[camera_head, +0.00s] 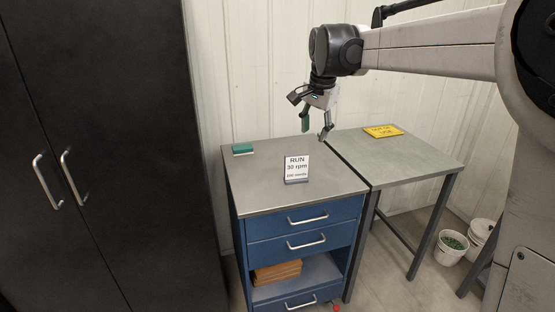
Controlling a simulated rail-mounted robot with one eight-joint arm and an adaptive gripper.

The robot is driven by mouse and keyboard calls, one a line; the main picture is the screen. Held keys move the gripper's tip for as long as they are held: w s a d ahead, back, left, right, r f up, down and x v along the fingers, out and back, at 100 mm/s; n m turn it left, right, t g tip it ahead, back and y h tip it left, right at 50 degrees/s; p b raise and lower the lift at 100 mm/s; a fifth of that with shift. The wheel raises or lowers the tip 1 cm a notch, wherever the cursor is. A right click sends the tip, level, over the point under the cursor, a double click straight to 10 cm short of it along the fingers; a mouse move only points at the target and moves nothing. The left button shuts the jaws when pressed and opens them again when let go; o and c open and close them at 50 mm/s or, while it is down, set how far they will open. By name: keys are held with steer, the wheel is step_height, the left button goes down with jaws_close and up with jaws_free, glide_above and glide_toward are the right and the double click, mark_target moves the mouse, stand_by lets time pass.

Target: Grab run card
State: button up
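The run card (297,167) is a white card that reads "RUN 30 rpm" with a smaller line below. It stands upright in a dark base on the grey top of the blue drawer cabinet (325,190). My gripper (316,134) hangs from the arm above the back right part of the cabinet top, behind and a little right of the card. Its two fingers are spread apart with nothing between them. It is clear of the card.
A green block (242,149) lies at the cabinet top's back left. A grey table (410,160) adjoins on the right, bearing a yellow sign (383,131). Black lockers (90,150) stand on the left. White buckets (451,247) stand on the floor. The cabinet top's front is clear.

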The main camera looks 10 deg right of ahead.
steer(key=w+f+m+g+p, duration=0.1)
steer(key=w+f+m+p, duration=0.2)
steer(key=w, duration=0.9)
steer(key=m+g+p, duration=0.1)
steer(key=m+g, duration=0.1)
steer(key=m, duration=0.2)
glide_above(296, 178)
steer(key=f, duration=1)
steer(key=shift+w+d+f, duration=0.1)
steer(key=shift+w+d, duration=0.15)
steer(key=shift+w, duration=0.15)
steer(key=shift+w+f+m, duration=0.15)
steer(key=shift+f+m, duration=0.15)
steer(key=shift+f, duration=0.25)
step_height(296, 178, down, 8)
steer(key=shift+f, duration=0.1)
steer(key=shift+a+f+p, duration=0.2)
steer(key=shift+f+p, duration=0.25)
steer(key=shift+f, duration=2.2)
jaws_close()
